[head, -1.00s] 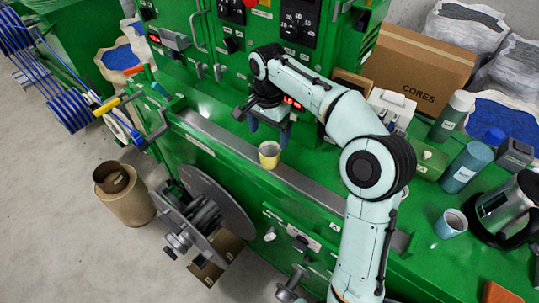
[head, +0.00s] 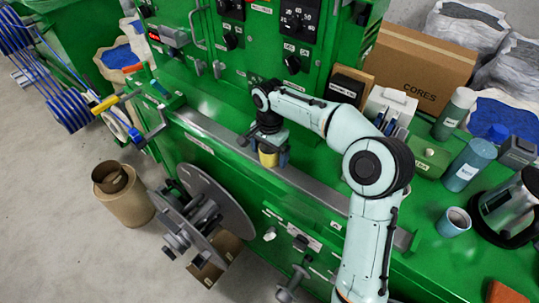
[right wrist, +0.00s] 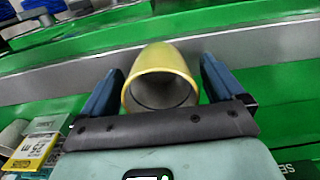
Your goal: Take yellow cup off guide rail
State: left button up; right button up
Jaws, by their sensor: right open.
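The yellow cup (head: 268,158) stands on the grey guide rail (head: 318,188) along the front edge of the green machine. My right gripper (head: 271,156) is lowered over the cup in the head view and partly hides it. In the right wrist view the cup (right wrist: 162,80) sits between the two blue fingers of the right gripper (right wrist: 160,85). The fingers are apart, one on each side, with a small gap to the cup. The rail (right wrist: 270,45) runs behind the cup there. My left gripper is not in view.
A light blue cup (head: 453,222), a teal canister (head: 468,165) and a kettle (head: 512,210) stand on the green top at right. A cardboard box (head: 420,75) is behind. A control panel (head: 290,30) rises behind the rail. A reel (head: 215,205) hangs below the rail.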

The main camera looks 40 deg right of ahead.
jog(key=c, duration=1.1)
jog(key=shift+o, duration=0.2)
jog(key=shift+r, duration=0.1)
